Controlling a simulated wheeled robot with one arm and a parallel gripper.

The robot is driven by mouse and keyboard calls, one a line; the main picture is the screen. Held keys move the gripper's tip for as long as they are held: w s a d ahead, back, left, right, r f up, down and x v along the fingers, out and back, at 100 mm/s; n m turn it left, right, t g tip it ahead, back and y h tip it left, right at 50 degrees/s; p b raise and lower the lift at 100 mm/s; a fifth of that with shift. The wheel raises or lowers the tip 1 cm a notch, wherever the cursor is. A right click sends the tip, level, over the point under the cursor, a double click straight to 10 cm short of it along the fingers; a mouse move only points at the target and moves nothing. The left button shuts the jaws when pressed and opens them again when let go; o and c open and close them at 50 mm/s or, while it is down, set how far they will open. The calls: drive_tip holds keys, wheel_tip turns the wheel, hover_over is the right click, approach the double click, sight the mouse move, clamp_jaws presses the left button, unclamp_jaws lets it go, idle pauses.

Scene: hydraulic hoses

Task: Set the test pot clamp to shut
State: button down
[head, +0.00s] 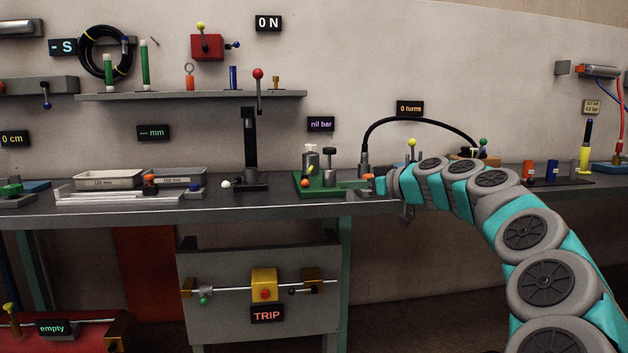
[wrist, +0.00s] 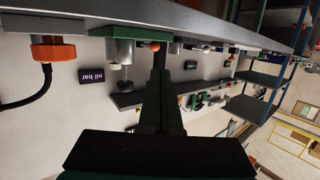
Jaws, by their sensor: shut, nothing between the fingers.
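The test pot (head: 310,156) stands on a green base (head: 322,192) on the bench, under the "nil bar" display (head: 320,124). A yellow-tipped lever and a small orange ball (head: 305,183) show at its front left. Which of them belongs to the clamp, and how it is set, I cannot tell. In the head view my arm's end is right of the green base, and contact cannot be made out.
A shelf (head: 190,95) with several tools hangs above the bench. A black post (head: 249,150) stands left of the pot. A black hose (head: 420,119) arches behind my arm. An orange fitting (wrist: 53,52) is at the left of the wrist view. A TRIP panel (head: 265,314) is below.

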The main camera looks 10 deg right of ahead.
drive_tip(key=p, duration=0.3)
approach(308, 184)
drive_tip(key=x, duration=0.7)
drive_tip(key=shift+s+a, duration=0.1)
idle(0.3)
